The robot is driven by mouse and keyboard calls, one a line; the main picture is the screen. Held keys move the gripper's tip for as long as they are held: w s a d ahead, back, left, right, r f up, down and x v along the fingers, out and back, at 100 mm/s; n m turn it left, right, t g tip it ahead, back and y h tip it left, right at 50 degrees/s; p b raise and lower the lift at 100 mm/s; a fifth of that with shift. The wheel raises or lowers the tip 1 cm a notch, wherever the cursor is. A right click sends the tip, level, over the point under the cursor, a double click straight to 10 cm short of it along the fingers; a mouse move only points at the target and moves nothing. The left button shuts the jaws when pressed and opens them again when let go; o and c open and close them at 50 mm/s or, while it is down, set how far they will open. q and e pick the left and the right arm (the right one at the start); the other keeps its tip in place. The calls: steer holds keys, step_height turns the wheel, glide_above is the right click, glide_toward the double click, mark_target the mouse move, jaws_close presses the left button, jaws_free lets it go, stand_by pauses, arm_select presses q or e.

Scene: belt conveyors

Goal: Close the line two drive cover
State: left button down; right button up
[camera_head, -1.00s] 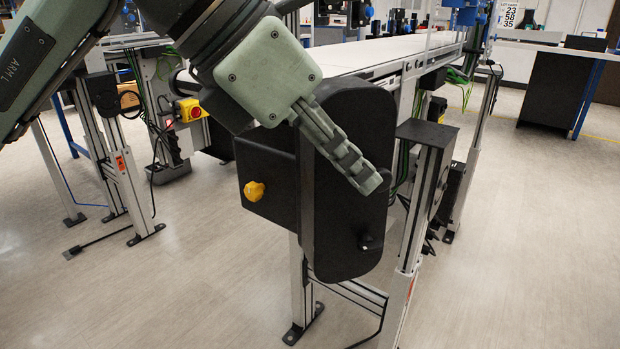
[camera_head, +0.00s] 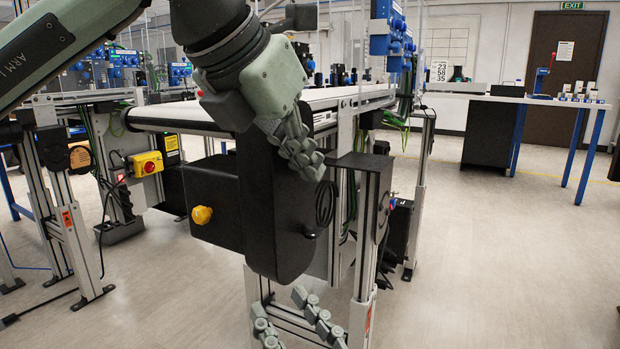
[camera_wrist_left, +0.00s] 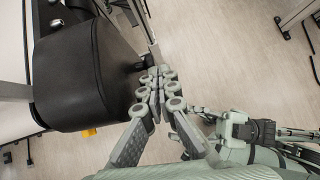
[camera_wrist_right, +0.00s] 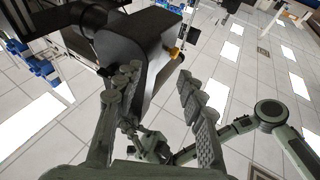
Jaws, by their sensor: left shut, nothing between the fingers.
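The black rounded drive cover (camera_head: 277,215) hangs at the near end of the conveyor, beside a black box with a yellow knob (camera_head: 202,215). A small black handle (camera_head: 311,232) sticks out low on the cover. I cannot tell whether the cover sits fully shut. My left gripper (camera_head: 314,168) is shut and empty at the cover's upper right. In the left wrist view its fingertips (camera_wrist_left: 158,73) are beside the cover (camera_wrist_left: 85,75). My right gripper (camera_head: 280,300) is open below the cover. In the right wrist view the cover (camera_wrist_right: 135,38) lies beyond its parted fingers (camera_wrist_right: 158,73).
The white conveyor belt (camera_head: 200,120) runs back behind the cover. An aluminium post with a black top (camera_head: 365,165) stands close to its right. A yellow switch box with a red button (camera_head: 148,165) is at left. Open floor (camera_head: 480,250) lies at right.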

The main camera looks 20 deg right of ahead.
steer(key=shift+s+r+t, duration=0.2)
steer(key=shift+r+t, duration=0.3)
steer(key=shift+r, duration=0.25)
steer(key=shift+a, duration=0.1)
